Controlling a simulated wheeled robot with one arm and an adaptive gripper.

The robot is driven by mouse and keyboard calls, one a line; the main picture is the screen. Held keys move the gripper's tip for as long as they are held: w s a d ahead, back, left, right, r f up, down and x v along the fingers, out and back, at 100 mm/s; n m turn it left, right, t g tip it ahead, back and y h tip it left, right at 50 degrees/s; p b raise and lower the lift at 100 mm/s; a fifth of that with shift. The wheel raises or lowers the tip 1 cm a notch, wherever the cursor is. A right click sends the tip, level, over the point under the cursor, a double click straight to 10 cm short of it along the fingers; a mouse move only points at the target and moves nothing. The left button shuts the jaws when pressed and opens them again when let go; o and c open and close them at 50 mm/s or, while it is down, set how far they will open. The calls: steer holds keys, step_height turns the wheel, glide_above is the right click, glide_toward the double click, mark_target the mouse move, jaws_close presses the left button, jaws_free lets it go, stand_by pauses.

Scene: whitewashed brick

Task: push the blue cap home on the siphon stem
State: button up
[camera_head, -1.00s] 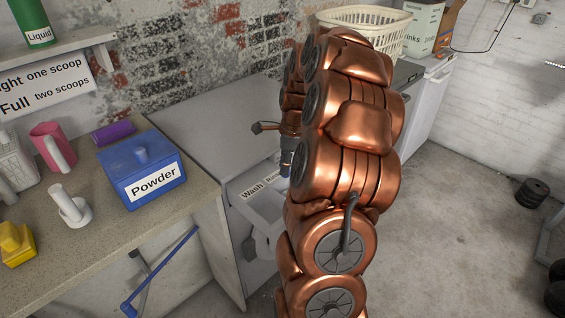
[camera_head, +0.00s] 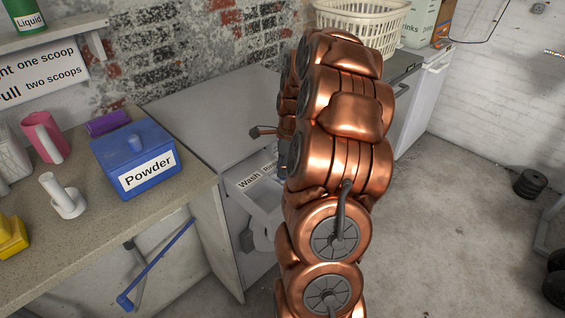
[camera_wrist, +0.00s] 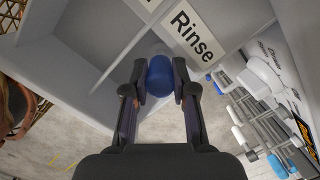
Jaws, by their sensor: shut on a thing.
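My gripper (camera_wrist: 160,84) is shut on the blue cap (camera_wrist: 160,73) in the wrist view, one finger on each side. The cap is over the pale drawer, just beside the Rinse label (camera_wrist: 194,33). A pale rounded part shows just beyond the cap; I cannot tell whether it is the siphon stem or whether the cap touches it. In the head view my copper arm hides the cap and most of the gripper. The open drawer (camera_head: 262,222) with its Wash label (camera_head: 249,181) shows left of the arm.
The counter at left holds a blue Powder box (camera_head: 133,155), a white stand (camera_head: 66,197), a pink cup (camera_head: 47,140) and a purple roll (camera_head: 108,123). A blue-handled bar (camera_head: 158,265) is below. A white basket (camera_head: 362,24) stands behind my arm. Floor at right is largely clear.

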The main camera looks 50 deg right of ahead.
steer(key=shift+s+a+f, duration=0.1)
steer(key=shift+s+f, duration=0.05)
steer(key=shift+f, duration=0.35)
steer(key=shift+s+a+f, duration=0.1)
steer(key=shift+s+f, duration=0.05)
steer(key=shift+f, duration=0.3)
stand_by(1.1)
steer(key=shift+b, duration=0.3)
steer(key=shift+c, duration=0.2)
jaws_close()
steer(key=shift+c, duration=0.5)
jaws_free()
steer(key=shift+f, duration=0.1)
steer(key=shift+w+r, duration=0.2)
steer(key=shift+w, duration=0.3)
jaws_close()
steer(key=shift+d+r, duration=0.2)
steer(key=shift+d, duration=0.05)
steer(key=shift+s, duration=0.1)
steer(key=shift+f, duration=0.35)
steer(key=shift+r, duration=0.45)
